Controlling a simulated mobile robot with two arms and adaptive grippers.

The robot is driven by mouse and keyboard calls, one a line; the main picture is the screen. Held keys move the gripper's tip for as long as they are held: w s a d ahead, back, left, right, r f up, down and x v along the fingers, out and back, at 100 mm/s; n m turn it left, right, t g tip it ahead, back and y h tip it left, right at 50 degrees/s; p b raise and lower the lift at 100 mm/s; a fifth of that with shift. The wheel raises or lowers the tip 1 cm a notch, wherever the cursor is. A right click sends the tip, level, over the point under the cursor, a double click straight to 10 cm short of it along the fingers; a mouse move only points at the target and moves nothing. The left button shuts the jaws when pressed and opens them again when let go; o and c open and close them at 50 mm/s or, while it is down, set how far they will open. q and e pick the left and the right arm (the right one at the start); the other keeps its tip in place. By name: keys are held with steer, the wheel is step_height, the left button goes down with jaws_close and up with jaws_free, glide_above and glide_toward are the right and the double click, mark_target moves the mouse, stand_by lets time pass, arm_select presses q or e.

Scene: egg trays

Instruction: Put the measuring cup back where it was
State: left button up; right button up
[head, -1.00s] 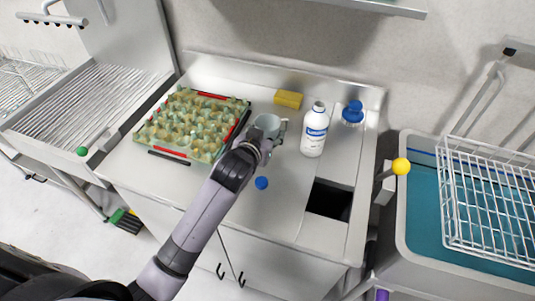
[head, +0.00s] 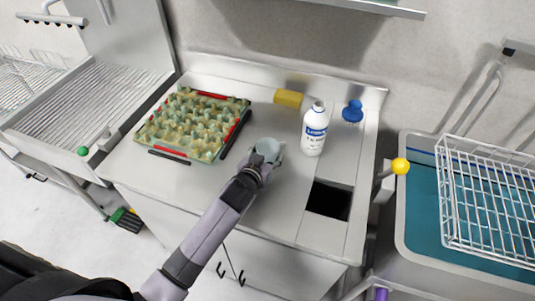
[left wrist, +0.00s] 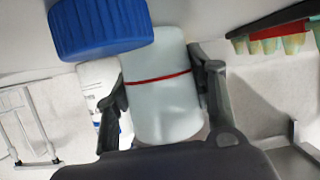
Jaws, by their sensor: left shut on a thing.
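The pale measuring cup (head: 267,146) is between the fingers of my left gripper (head: 264,160), right of the egg tray and left of the white bottle. My left gripper is shut on it. In the left wrist view the cup (left wrist: 160,105) shows a red line around it, with a dark finger on each side of my gripper (left wrist: 163,90). I cannot tell whether the cup touches the counter. My right gripper is not in view.
The egg tray (head: 216,157) sits on the counter's left. A white bottle (head: 314,132), a yellow sponge (head: 289,98) and a blue brush (head: 352,111) stand behind and right. A dark square opening (head: 329,199) is at the front right. Counter between tray and sponge is clear.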

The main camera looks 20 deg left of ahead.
arm_select(q)
steer(key=o, duration=1.2)
steer(key=shift+r, duration=0.1)
steer(key=b+v, duration=0.1)
steer(key=v, duration=0.9)
steer(key=shift+s, duration=0.25)
steer(key=shift+v, duration=0.8)
steer(key=shift+a, duration=0.1)
